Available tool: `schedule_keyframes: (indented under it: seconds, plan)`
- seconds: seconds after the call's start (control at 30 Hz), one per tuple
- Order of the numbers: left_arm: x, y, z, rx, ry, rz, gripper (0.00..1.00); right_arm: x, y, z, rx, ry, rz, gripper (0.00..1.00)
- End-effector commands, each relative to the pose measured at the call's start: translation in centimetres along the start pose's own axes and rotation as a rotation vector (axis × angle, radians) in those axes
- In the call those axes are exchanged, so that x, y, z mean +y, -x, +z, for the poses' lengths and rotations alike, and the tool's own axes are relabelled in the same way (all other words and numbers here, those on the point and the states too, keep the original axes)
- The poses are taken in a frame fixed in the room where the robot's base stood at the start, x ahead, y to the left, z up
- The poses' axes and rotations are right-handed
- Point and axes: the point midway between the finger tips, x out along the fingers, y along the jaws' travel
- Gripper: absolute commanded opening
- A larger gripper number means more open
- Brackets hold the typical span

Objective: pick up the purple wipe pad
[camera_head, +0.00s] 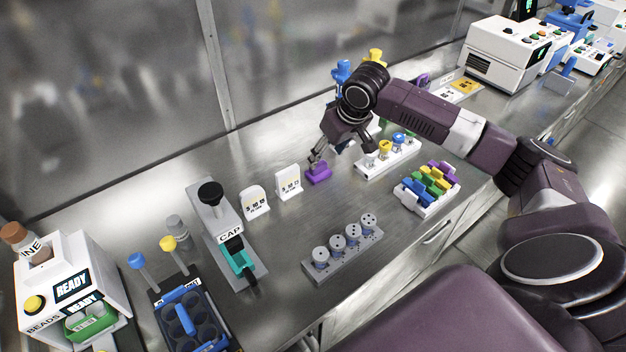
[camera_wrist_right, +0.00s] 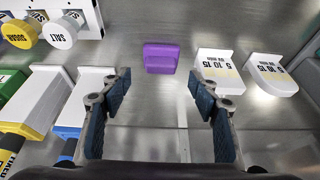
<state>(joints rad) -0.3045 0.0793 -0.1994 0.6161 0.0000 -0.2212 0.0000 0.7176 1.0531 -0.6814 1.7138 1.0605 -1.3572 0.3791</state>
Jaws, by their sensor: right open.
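The purple wipe pad (camera_head: 319,172) lies on the steel bench near its middle, beside a white labelled card stand. My right gripper (camera_head: 326,152) is just above and behind the pad in the head view, pointing down. In the right wrist view the pad (camera_wrist_right: 161,58) shows ahead of the two fingers (camera_wrist_right: 160,100), centred between them but farther out. The fingers are spread apart with nothing between them, so the gripper is open and empty. My left gripper is not in either view.
White card stands (camera_head: 288,182) stand left of the pad. A white rack with coloured caps (camera_head: 388,157) stands close on the right. A grey rack of metal cylinders (camera_head: 343,250) and a CAP press (camera_head: 230,235) are nearer. Bare bench lies in front of the pad.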

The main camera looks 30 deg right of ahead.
Motion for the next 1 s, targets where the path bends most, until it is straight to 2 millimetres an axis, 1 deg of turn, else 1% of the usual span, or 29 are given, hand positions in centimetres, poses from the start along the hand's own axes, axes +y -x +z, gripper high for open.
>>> schedule_keyframes:
  seconds: [0.03, 0.07, 0.17, 0.37, 0.6, 0.7, 0.8, 0.97, 1.0]
  plan:
    - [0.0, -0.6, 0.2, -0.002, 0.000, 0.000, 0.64, 0.1, -0.5, 0.2, 0.001, -0.002, 0.001, 0.56]
    - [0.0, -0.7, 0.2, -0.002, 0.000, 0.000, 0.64, 0.1, -0.6, 0.2, 0.001, -0.002, 0.001, 0.56]
    - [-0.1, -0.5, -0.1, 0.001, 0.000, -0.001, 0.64, 0.1, -1.2, 0.1, 0.001, -0.003, -0.001, 0.56]
    - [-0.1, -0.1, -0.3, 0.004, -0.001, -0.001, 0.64, 0.0, -3.4, 0.1, -0.001, -0.003, 0.000, 0.56]
    - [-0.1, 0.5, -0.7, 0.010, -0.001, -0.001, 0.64, -0.2, -6.9, -0.1, 0.000, -0.002, -0.001, 0.56]
    - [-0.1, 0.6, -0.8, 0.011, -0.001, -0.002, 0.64, -0.1, -7.8, -0.1, 0.000, -0.002, 0.001, 0.56]
    - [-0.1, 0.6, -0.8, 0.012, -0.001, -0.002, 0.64, -0.1, -8.2, -0.1, 0.002, 0.000, 0.001, 0.56]
    - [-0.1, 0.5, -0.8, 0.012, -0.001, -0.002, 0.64, -0.1, -8.2, -0.1, 0.002, 0.000, 0.001, 0.56]
    - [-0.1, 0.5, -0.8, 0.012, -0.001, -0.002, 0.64, -0.1, -8.2, -0.1, 0.002, 0.000, 0.001, 0.53]
